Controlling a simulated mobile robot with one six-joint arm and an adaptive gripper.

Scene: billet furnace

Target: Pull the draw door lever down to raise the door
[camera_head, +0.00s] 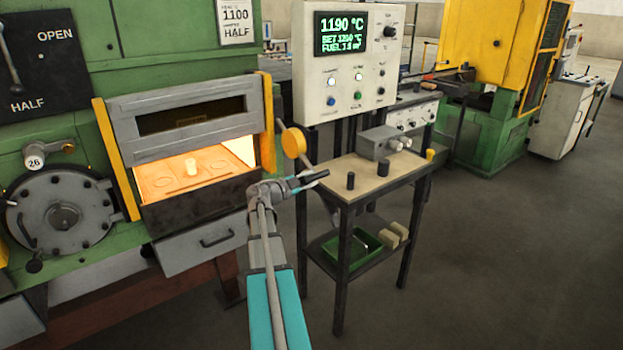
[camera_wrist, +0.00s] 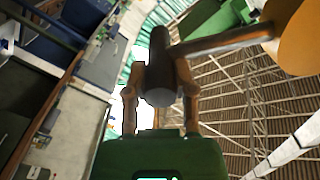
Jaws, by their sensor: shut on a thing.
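The draw door lever has a round yellow hub (camera_head: 294,142) at the right side of the furnace, and its arm slants down to the right. My gripper (camera_head: 305,183) is shut on the dark lever handle, just below and right of the hub. In the wrist view the dark cylindrical handle (camera_wrist: 160,72) sits between the two fingers (camera_wrist: 160,95), with a bar leading right to the yellow hub (camera_wrist: 300,42). The grey draw door (camera_head: 185,103) stands above a glowing opening.
A small table (camera_head: 385,178) stands right of my gripper, carrying a grey box (camera_head: 385,142) and dark cylinders. A control panel (camera_head: 345,65) reading 1190 °C rises behind it. A grey drawer (camera_head: 210,243) is below the opening. The floor at right is open.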

